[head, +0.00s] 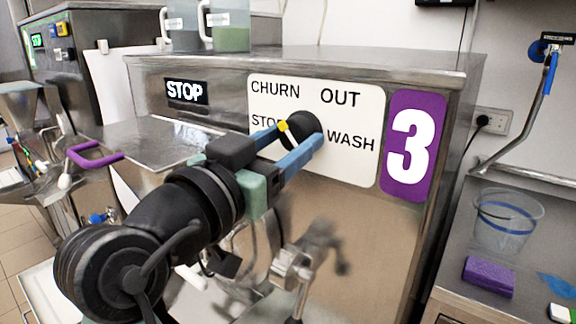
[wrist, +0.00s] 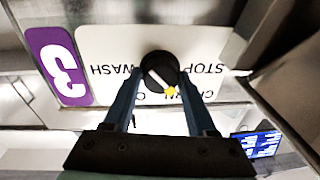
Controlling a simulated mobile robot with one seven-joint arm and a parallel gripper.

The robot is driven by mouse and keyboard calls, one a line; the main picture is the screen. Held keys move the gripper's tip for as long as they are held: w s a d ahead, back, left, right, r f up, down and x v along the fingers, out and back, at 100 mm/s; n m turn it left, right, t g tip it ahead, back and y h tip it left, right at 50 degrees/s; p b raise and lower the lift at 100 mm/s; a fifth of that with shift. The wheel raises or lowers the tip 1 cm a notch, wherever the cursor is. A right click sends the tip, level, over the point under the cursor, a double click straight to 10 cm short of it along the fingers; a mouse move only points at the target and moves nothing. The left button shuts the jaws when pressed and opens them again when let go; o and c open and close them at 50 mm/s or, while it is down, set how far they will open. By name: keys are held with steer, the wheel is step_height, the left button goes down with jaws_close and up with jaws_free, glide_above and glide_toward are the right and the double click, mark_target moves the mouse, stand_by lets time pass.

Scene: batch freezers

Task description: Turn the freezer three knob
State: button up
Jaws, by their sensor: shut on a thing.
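The freezer three knob (head: 303,126) is a round black dial on a white label plate (head: 361,110) with the words CHURN, OUT, STOP and WASH. A purple sign with a white 3 (head: 413,146) is right of the plate. My gripper (head: 300,134) has its blue fingers on either side of the knob and is shut on it. In the wrist view the plate is upside down, and the knob (wrist: 159,71) sits between the fingertips of my gripper (wrist: 161,76). A white line and yellow tip on the knob point toward CHURN there. My fingers hide part of the lettering.
A black STOP sign (head: 186,92) is left of the plate. Clear containers (head: 228,27) stand on the freezer top. A side counter at right holds a clear bucket (head: 506,222) and a purple sponge (head: 489,276). A metal spout (head: 292,270) is below my gripper.

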steer(key=shift+m+b, duration=0.95)
steer(key=shift+m, duration=0.15)
steer(key=shift+r, duration=0.15)
steer(key=o, duration=1.3)
steer(key=shift+w, duration=0.15)
steer(key=shift+o, duration=0.2)
steer(key=b+v, duration=0.1)
steer(key=v, duration=1.2)
steer(key=shift+f+b, duration=0.2)
steer(key=shift+b, duration=0.2)
